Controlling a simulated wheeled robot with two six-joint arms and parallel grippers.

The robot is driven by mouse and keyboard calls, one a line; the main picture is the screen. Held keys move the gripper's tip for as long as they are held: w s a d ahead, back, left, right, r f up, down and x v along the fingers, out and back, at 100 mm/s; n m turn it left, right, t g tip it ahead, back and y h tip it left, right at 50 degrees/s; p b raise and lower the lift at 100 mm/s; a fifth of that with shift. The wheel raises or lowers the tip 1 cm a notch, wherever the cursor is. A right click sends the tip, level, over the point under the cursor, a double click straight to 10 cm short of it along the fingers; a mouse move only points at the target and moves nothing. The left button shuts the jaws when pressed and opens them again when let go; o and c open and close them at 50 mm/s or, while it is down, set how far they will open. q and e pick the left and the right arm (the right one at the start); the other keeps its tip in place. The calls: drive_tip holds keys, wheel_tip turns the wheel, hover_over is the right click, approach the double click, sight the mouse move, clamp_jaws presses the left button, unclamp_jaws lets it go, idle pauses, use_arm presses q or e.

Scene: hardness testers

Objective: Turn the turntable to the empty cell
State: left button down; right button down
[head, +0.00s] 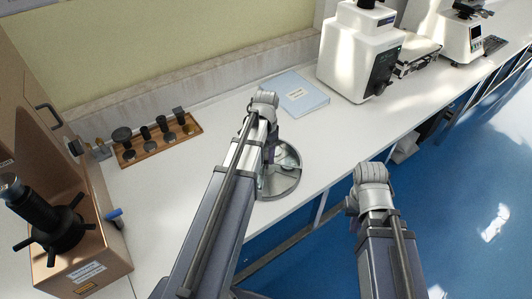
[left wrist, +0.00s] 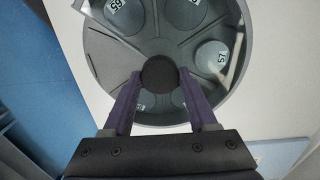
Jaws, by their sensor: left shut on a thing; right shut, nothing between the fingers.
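The round grey turntable (head: 284,182) stands on the white bench in the head view, partly hidden by my left arm. In the left wrist view the turntable (left wrist: 108,62) has a dark round knob (left wrist: 160,73) at its centre. My left gripper (left wrist: 160,82) is shut on this knob, one purple finger on each side; it also shows in the head view (head: 269,150). Several numbered discs lie in the cells, one (left wrist: 211,56) at the right and one (left wrist: 124,14) at the upper left. The left cell looks empty. My right gripper (head: 352,205) is shut and empty, mostly hidden by its wrist.
A blue-white booklet (head: 298,94) lies behind the turntable. A wooden rack (head: 160,143) with dark parts stands at the left, near a brown tester (head: 95,245). A white tester (head: 355,50) stands at the back right. The bench right of the turntable is clear.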

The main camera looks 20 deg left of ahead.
sight(266, 155)
idle(0.5)
use_arm(q)
drive_tip(key=shift+c, duration=1)
unclamp_jaws()
drive_tip(key=shift+r, duration=0.1)
wheel_tip(266, 155, up, 8)
drive_tip(key=p, duration=0.8)
drive_tip(key=shift+f, duration=0.2)
